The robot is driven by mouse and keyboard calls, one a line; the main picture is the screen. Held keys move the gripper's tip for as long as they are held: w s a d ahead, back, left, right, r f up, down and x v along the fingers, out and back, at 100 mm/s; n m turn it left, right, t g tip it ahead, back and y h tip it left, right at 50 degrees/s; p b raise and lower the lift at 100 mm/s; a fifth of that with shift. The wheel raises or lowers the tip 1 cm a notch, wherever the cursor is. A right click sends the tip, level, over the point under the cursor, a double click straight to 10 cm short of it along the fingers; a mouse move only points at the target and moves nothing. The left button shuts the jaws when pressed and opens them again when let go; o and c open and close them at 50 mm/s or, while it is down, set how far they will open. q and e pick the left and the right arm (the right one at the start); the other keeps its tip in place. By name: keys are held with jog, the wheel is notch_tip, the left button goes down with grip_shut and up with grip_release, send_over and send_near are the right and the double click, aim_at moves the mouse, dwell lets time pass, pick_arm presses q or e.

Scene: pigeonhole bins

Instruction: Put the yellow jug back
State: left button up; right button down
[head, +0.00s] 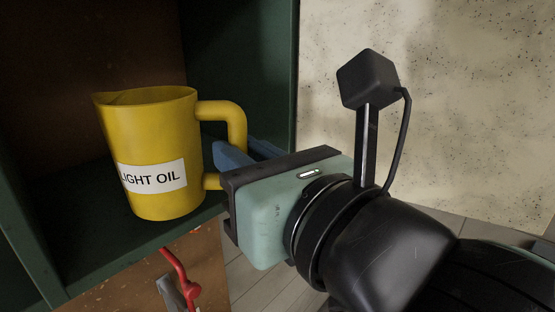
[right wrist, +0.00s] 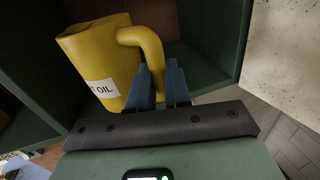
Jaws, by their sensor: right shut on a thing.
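The yellow jug (head: 150,115) with a white label reading "LIGHT OIL" is upright in the opening of a dark green pigeonhole (head: 240,60). Its base is just behind the front edge of the compartment floor; I cannot tell whether it rests there or hangs slightly above. Its handle points right. My right gripper (head: 236,152) comes in from the right, its blue fingers shut on the handle. The right wrist view also shows the jug (right wrist: 96,58) and my right gripper (right wrist: 159,76) at the handle. My left gripper is not in view.
The green side wall stands right of the jug, with a speckled pale wall (head: 430,80) beyond it. Below the compartment floor (head: 85,255) is a brown surface with a red hooked object (head: 181,268). The compartment behind the jug looks empty but dark.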

jog(key=w+a, duration=0.1)
jog(key=w+a+f, duration=0.1)
jog(key=w+a+f+b, duration=0.1)
jog(key=a, duration=0.1)
jog(key=shift+w+f, duration=0.1)
jog(key=shift+w, duration=0.05)
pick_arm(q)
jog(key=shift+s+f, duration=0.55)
pick_arm(e)
jog(key=c, duration=0.5)
grip_release()
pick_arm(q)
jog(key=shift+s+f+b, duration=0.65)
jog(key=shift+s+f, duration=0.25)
pick_arm(e)
jog(key=v, duration=1)
dwell(0.7)
